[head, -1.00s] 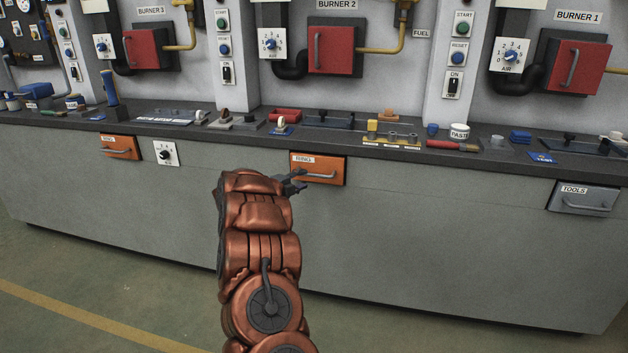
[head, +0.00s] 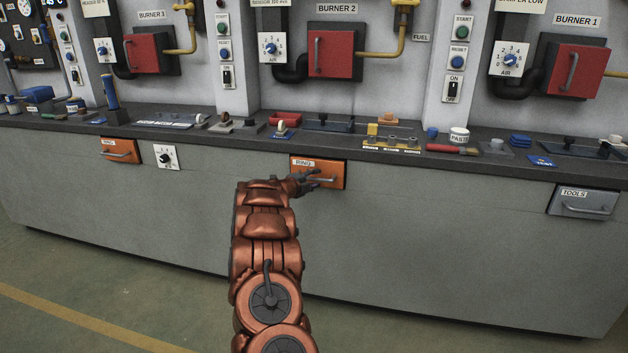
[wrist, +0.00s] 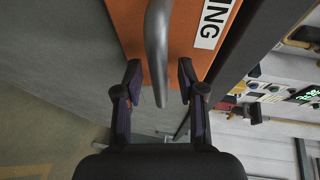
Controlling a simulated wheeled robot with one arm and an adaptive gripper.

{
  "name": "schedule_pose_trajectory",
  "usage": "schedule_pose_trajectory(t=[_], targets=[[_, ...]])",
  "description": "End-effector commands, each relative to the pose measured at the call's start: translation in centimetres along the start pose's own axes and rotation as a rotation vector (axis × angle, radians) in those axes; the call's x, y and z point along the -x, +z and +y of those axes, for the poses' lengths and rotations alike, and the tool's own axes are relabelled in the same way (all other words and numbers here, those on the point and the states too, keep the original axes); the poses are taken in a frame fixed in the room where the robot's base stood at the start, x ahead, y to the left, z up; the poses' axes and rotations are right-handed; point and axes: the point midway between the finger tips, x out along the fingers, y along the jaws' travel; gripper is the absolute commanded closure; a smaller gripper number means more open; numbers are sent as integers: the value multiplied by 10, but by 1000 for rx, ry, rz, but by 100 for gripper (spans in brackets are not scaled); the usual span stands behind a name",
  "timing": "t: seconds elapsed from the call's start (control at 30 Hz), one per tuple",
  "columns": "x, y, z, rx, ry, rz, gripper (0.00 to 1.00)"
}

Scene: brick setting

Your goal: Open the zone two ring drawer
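The orange ring drawer (head: 336,167) is in the counter front below Burner 2 in the head view, and it looks closed. It has a label reading "RING" and a grey bar handle (wrist: 156,45). My gripper (wrist: 158,82) is at the drawer front with its fingers apart. In the wrist view one finger is on each side of the handle's near end, with gaps visible, so it does not grip it. In the head view my gripper (head: 313,179) covers the left part of the handle.
A similar orange drawer (head: 121,151) is further left, beside a white dial (head: 166,156). A grey tools drawer (head: 583,202) is at the right. The dark countertop (head: 345,136) above holds several small items. The floor in front is clear.

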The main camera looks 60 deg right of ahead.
Motion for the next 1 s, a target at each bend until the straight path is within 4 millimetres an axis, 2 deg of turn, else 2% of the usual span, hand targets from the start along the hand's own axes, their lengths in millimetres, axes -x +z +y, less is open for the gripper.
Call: schedule_pose_trajectory(t=[0.1, 0.47, 1.0], targets=[[0, 0, 0, 0, 0, 0, 63], [0, 0, 1, 1, 1, -1, 100], [-2, 0, 1, 1, 1, 0, 100]])
